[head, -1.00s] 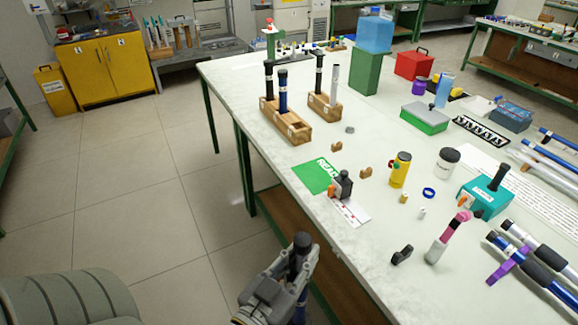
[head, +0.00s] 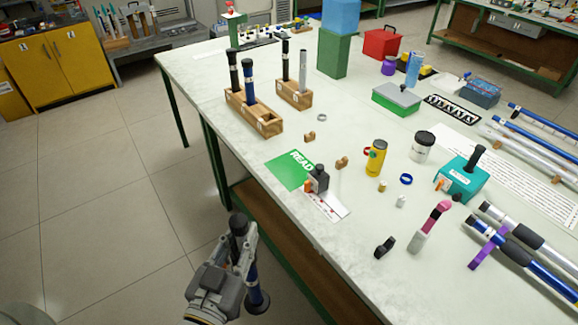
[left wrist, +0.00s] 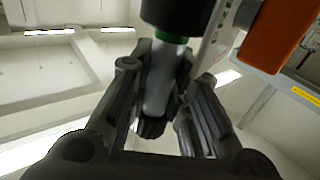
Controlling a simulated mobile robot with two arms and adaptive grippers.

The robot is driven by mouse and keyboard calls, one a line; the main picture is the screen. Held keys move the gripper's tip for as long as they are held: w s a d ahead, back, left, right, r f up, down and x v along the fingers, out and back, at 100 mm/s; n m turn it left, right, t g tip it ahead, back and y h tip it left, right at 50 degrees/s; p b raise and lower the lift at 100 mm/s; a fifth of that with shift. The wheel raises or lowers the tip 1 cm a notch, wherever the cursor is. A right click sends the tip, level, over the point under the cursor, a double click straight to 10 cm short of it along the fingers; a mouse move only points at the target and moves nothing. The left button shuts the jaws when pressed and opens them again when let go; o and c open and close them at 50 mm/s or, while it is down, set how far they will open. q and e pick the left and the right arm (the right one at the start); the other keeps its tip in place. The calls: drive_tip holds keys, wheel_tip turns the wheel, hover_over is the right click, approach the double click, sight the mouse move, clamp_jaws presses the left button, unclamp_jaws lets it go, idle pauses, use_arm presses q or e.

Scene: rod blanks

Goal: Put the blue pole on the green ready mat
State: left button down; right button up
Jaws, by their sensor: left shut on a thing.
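My left gripper (head: 243,245) is shut on a dark blue pole (head: 254,280) with a black top, held nearly upright beside the table's near left edge, over the floor. In the left wrist view the pole (left wrist: 160,90) looks greyish between the fingers (left wrist: 165,120), with a green band and a black part above. The green ready mat (head: 284,173) lies on the table near that edge, beyond the gripper and apart from the pole. A small black bottle-like thing (head: 319,179) stands at its right corner and hides part of its lettering. My right gripper is not in view.
A white card (head: 332,208) lies against the mat. Wooden racks (head: 268,127) (head: 304,102) with upright poles, one blue (head: 251,92), stand behind. The table edge separates my gripper from the mat.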

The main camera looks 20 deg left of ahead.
use_arm(q)
wheel_tip(320, 180, up, 2)
drive_tip(key=shift+s+d+r+p, duration=0.15)
drive_tip(key=shift+r+p, duration=0.1)
drive_tip(key=shift+p, duration=0.7)
drive_tip(key=shift+f, duration=0.2)
